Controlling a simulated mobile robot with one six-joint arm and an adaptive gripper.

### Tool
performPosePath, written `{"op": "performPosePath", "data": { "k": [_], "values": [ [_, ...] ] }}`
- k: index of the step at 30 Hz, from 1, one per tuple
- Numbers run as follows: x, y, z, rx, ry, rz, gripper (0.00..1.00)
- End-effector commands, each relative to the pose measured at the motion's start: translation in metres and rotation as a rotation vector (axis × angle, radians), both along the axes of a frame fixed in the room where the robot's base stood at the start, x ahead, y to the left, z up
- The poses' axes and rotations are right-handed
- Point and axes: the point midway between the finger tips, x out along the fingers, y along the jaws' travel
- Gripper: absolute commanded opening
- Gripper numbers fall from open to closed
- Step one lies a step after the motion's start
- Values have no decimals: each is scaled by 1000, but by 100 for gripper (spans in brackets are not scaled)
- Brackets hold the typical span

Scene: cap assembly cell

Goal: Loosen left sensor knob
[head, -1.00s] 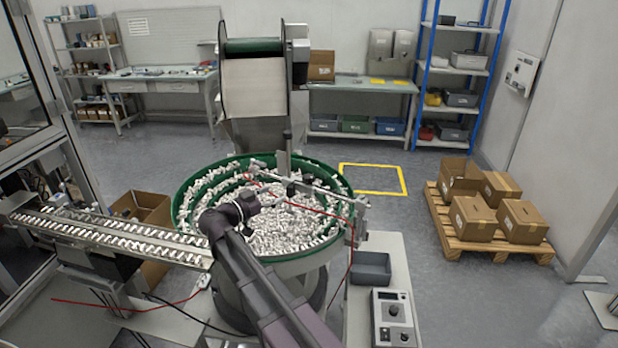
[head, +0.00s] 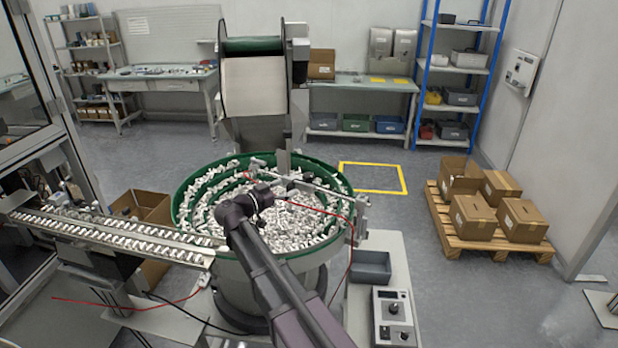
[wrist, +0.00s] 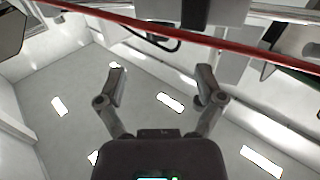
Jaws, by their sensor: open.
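The left sensor bracket (head: 257,163) sits at the far left end of the metal crossbar (head: 318,187) over the green feeder bowl. Its knob is too small to make out in the head view. My gripper is at the end of my dark arm over the bowl, just in front of the crossbar's left part; its fingers are not clear there. In the wrist view my gripper (wrist: 160,82) is open, with its two fingers wide apart and nothing between them. Pale and dark blocks (wrist: 195,13) show beyond the fingertips at the top; I cannot tell whether one is the knob.
A red cable (wrist: 200,36) crosses the top of the wrist view, close to the camera. The bowl (head: 184,192) is full of small pale parts. The linear track (head: 120,238) lies left, the control box (head: 393,317) and grey bin (head: 371,268) right.

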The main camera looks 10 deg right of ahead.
Motion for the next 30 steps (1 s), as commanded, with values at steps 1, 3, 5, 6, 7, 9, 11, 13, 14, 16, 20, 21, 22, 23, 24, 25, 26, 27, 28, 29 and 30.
{"op": "performPosePath", "data": {
  "k": [1,3,5,6,7,9,11,13,14,16,20,21,22,23,24,25,26,27,28,29,30],
  "values": [
    [4,-7,0,0,0,-2,87],
    [9,-16,0,0,0,-3,87],
    [14,-23,0,0,0,-2,87],
    [17,-28,0,0,0,-3,87],
    [19,-33,0,0,0,-3,87],
    [24,-41,0,0,0,-2,87],
    [28,-48,0,0,0,-3,87],
    [33,-57,0,0,0,-3,87],
    [35,-59,0,0,0,-2,87],
    [38,-66,0,0,0,-2,87],
    [43,-75,0,0,0,-2,87],
    [44,-76,0,0,0,-1,87],
    [45,-77,0,0,0,-1,87],
    [45,-78,0,0,0,-1,87],
    [46,-79,0,0,0,-1,87],
    [46,-80,0,0,0,-2,87],
    [46,-81,0,0,0,-2,87],
    [46,-81,0,0,0,-2,87],
    [46,-81,0,0,0,-2,87],
    [46,-81,0,0,0,-2,87],
    [46,-81,0,0,0,-2,87]
  ]
}}
